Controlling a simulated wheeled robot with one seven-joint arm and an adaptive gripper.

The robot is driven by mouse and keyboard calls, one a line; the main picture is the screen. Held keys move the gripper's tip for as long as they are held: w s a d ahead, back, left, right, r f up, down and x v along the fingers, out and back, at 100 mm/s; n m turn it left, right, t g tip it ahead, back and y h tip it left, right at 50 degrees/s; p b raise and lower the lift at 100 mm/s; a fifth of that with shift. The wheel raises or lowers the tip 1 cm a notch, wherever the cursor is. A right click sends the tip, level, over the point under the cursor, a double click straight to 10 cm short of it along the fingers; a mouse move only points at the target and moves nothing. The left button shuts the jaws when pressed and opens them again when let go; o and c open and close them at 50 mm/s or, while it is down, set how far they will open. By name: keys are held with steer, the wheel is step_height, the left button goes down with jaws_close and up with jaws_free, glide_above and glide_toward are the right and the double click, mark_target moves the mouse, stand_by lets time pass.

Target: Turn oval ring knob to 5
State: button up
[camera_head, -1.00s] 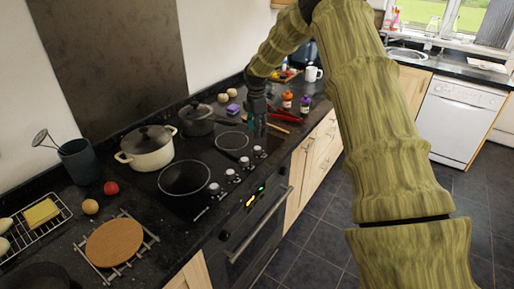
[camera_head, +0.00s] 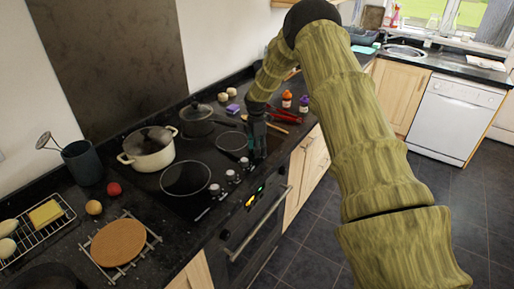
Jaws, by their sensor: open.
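A row of small pale control knobs runs along the front right edge of the black hob (camera_head: 160,203). I see a near knob (camera_head: 214,189), a middle knob (camera_head: 231,176) and a further knob (camera_head: 244,163). They are too small for me to tell which is the oval ring knob or to read any numbers. My gripper (camera_head: 257,155) points down over the far end of this row. It is open, and its dark fingers hide the knob place there. I cannot tell whether it touches a knob.
A cream lidded pot (camera_head: 149,149) and a dark lidded pan (camera_head: 197,121) stand at the back of the hob. The oven front (camera_head: 250,228) drops below the knobs, with open floor to the right.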

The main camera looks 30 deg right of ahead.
steer(key=c, duration=1)
steer(key=shift+c, duration=0.2)
